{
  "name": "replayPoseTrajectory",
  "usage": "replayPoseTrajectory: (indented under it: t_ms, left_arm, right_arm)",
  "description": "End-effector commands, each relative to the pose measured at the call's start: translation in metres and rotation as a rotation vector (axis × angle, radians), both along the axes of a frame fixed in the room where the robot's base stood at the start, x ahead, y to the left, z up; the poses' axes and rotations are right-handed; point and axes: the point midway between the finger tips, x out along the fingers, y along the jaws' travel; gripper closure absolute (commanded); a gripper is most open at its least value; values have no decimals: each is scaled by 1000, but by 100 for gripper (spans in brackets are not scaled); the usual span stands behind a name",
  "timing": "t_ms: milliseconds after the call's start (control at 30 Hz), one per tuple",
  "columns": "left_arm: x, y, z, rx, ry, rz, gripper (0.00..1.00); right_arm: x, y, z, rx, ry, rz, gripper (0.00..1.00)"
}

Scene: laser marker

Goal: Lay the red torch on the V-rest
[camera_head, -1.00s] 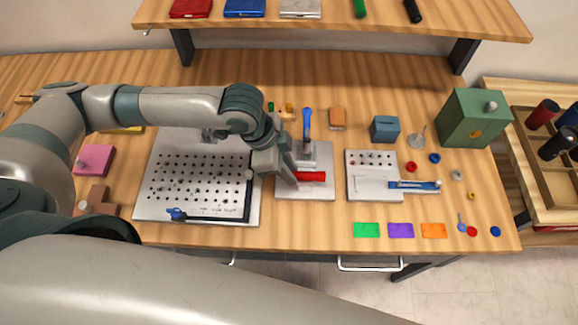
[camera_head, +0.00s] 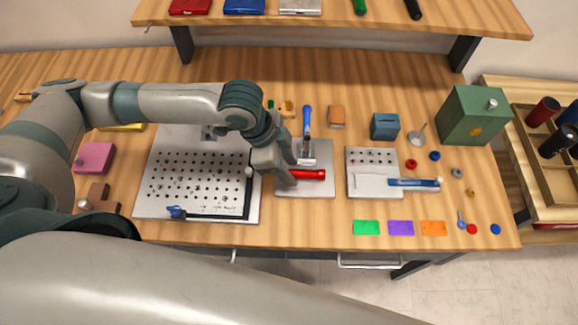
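The red torch (camera_head: 310,174) lies roughly level over the light grey plate with the blue-handled clamp (camera_head: 307,122), right of the pegboard. My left gripper (camera_head: 289,181) points down at the torch's left end and covers part of it. Its fingertips are small and partly hidden, so I cannot tell whether they are shut on the torch or apart from it. The V-rest is not clearly visible; the torch and gripper may hide it. I cannot tell whether the torch touches a support. My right gripper is out of view.
The perforated board (camera_head: 158,210) lies left of my gripper. A grey fixture with a blue slider (camera_head: 413,183) stands to the right. Green, purple and orange cards (camera_head: 401,228) lie near the front edge. A green box (camera_head: 470,115) stands at the right, and a raised shelf (camera_head: 450,24) spans the back.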

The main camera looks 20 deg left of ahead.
Motion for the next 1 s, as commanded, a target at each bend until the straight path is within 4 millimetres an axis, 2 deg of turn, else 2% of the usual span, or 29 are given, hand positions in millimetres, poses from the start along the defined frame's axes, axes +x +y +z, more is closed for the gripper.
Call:
replayPoseTrajectory:
  t_ms: [167, 500, 700, 1000]
  left_arm:
    - [-1, 7, 17, 0, -3, 0, 64]
    - [-6, 27, 73, -1, -5, 1, 64]
    - [-9, 36, 99, -1, -4, 2, 64]
    - [-12, 39, 111, 0, 1, 1, 64]
  right_arm:
    - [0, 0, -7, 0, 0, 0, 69]
    - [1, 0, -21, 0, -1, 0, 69]
    - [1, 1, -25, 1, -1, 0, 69]
    - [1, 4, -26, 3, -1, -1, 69]
